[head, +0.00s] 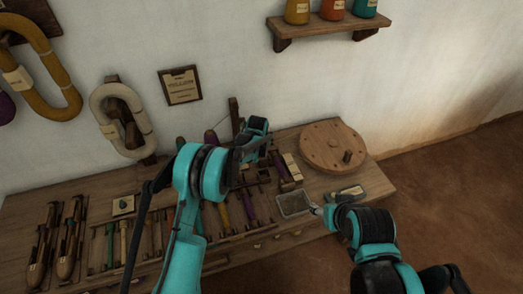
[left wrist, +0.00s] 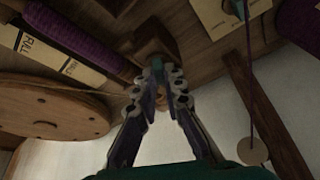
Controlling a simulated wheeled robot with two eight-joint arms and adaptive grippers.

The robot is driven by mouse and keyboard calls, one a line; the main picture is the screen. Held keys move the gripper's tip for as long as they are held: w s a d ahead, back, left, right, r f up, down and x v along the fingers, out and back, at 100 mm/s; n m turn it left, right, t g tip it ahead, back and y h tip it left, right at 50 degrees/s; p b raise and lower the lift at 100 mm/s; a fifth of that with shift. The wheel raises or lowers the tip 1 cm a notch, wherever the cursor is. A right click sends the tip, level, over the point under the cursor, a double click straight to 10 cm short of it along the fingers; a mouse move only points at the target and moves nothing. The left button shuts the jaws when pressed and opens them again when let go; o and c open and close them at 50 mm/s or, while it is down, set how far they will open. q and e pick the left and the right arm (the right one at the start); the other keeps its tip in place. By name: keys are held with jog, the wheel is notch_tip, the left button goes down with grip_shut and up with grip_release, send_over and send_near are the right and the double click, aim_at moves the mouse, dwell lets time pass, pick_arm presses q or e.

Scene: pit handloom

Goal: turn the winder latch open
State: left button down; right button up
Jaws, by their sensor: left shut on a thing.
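My left gripper (left wrist: 160,82) is shut on a small dark greenish piece in the left wrist view. That piece, apparently the winder latch (left wrist: 151,56), sits against a wooden block (left wrist: 156,38); the fingers hide part of it, so its angle is unclear. In the head view my left wrist (head: 255,130) is at the back of the bench near an upright wooden post (head: 234,110), and the fingertips and latch are hidden there. My right gripper (head: 317,208) is low at the bench's front right, beside a small grey tray (head: 293,204); its fingers are too small to read.
A round wooden disc (head: 333,146) with a peg stands on the bench (head: 378,186) at right. Tools and bobbins (head: 247,203) fill the middle; shuttles (head: 68,245) lie at left. Yarn hanks (head: 123,120) hang on the wall; a shelf (head: 330,27) is above.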

pick_arm(q)
jog(key=n+y, duration=0.2)
jog(key=n, duration=0.3)
jog(key=shift+d+n, duration=0.15)
jog(key=shift+n, duration=0.15)
dwell(0.4)
jog(key=c, duration=1.6)
grip_release()
jog(key=v, duration=1.2)
jog(key=shift+w+d, duration=0.15)
jog(key=shift+r, duration=0.1)
